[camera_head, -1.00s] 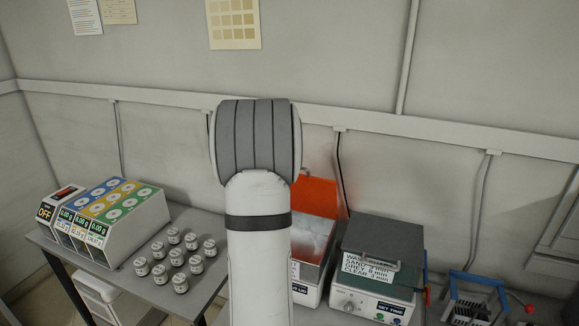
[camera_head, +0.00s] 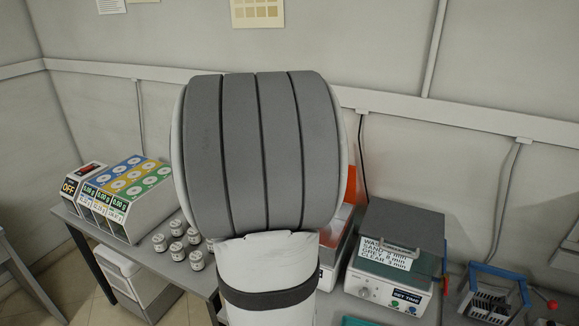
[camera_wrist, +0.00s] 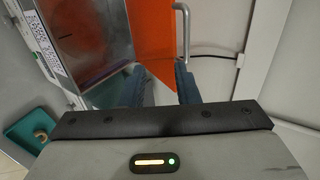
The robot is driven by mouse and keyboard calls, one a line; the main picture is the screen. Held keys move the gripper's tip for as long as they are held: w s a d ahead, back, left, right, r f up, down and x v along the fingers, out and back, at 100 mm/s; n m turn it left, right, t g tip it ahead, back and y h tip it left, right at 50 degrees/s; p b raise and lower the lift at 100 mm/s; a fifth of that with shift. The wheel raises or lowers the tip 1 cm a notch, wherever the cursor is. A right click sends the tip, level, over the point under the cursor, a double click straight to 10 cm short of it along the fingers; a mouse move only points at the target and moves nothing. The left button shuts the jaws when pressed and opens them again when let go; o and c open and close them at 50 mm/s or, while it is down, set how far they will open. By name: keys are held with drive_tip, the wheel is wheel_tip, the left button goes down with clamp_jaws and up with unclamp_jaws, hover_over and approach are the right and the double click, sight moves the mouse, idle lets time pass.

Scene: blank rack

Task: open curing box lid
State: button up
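The box with the orange lid, which I take for the curing box, stands on the bench behind my arm, largely hidden. Its lid (camera_head: 351,186) is raised in the head view. In the wrist view the orange lid (camera_wrist: 157,35) stands up beside the box's shiny silver interior (camera_wrist: 95,40), with a metal handle (camera_wrist: 184,28) at its edge. My gripper (camera_wrist: 158,80) has its two dark fingers apart with nothing visibly held. The right fingertip is close to the handle; I cannot tell whether they touch. The gripper is hidden in the head view.
A green-grey box with a closed grey lid (camera_head: 405,226) stands right of the orange-lidded box. A blue-handled basket (camera_head: 488,300) lies farther right. Several small jars (camera_head: 177,228) and a dispenser with coloured panels (camera_head: 128,190) stand left. The wall is close behind.

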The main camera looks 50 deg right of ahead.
drive_tip(key=shift+s+a, duration=0.15)
drive_tip(key=shift+a, duration=0.5)
